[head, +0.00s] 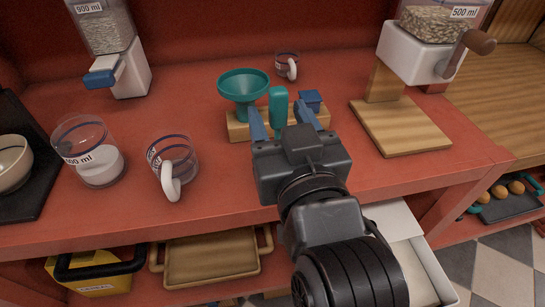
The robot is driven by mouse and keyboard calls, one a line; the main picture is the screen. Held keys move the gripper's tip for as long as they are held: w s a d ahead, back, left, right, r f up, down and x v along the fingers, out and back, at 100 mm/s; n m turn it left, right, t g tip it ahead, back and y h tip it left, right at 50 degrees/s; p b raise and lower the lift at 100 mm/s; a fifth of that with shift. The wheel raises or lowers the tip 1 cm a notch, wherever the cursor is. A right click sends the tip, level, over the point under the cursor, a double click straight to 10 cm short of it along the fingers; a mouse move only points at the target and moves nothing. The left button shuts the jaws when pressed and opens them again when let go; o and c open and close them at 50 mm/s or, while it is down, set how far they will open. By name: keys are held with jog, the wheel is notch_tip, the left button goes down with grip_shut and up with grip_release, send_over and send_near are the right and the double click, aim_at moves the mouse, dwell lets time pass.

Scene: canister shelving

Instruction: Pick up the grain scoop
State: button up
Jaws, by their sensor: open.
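A wooden holder (238,131) stands on the red counter (225,170). A teal upright handle (278,98) rises from it, likely the grain scoop's; its lower part is hidden by my gripper. My gripper (280,118) is open, with its blue fingers on either side of the handle in the picture. I cannot tell whether they touch it. A teal funnel (243,86) sits in the holder just left of the handle. A small blue item (311,99) is at the holder's right end, close to the right finger.
A clear measuring jar (88,140) and a clear mug (173,155) stand at left. Another mug (287,66) is behind the holder. Grain dispensers stand at back left (123,72) and right (412,55). A tray (212,257) and a yellow box (96,283) are below the counter.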

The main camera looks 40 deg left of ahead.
jog(key=shift+x, duration=1.15)
grip_shut()
